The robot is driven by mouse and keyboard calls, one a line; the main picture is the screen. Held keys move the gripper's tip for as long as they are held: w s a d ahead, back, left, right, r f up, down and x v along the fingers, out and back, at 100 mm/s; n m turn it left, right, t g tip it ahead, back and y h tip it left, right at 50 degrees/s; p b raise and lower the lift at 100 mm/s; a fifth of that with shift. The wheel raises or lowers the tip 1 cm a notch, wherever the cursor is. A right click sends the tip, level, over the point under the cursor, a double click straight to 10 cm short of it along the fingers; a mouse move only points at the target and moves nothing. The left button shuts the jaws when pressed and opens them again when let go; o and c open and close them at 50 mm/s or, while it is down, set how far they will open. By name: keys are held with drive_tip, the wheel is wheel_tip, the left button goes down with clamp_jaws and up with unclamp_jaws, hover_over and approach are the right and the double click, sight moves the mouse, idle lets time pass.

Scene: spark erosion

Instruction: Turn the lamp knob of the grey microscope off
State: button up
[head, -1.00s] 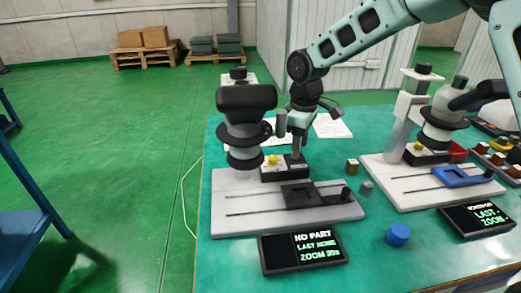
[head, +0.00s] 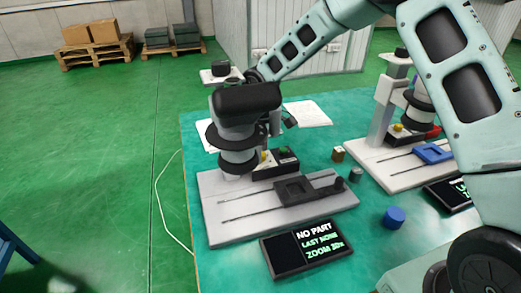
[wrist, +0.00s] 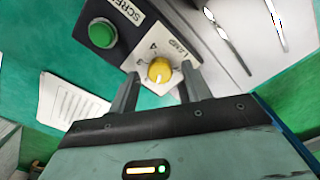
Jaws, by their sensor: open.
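The grey microscope (head: 240,125) stands on a light grey base at the left of the bench, with a black slide stage (head: 295,188) on it. Its yellow lamp knob (head: 264,156) is on a black control box behind the stage, partly hidden by the microscope head. In the wrist view the yellow knob (wrist: 160,70) sits on a white dial beside the word LAMP. My gripper (wrist: 160,82) is open, with one finger on either side of the knob. I cannot tell whether the fingers touch it. In the head view the microscope head mostly hides my gripper.
A green button (wrist: 102,33) is beside the knob on the same box. A second microscope (head: 385,110) with a blue stage stands to the right. A display (head: 305,248) reading NO PART lies in front.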

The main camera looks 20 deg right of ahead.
drive_tip(key=shift+f, duration=0.3)
drive_tip(key=c, duration=1)
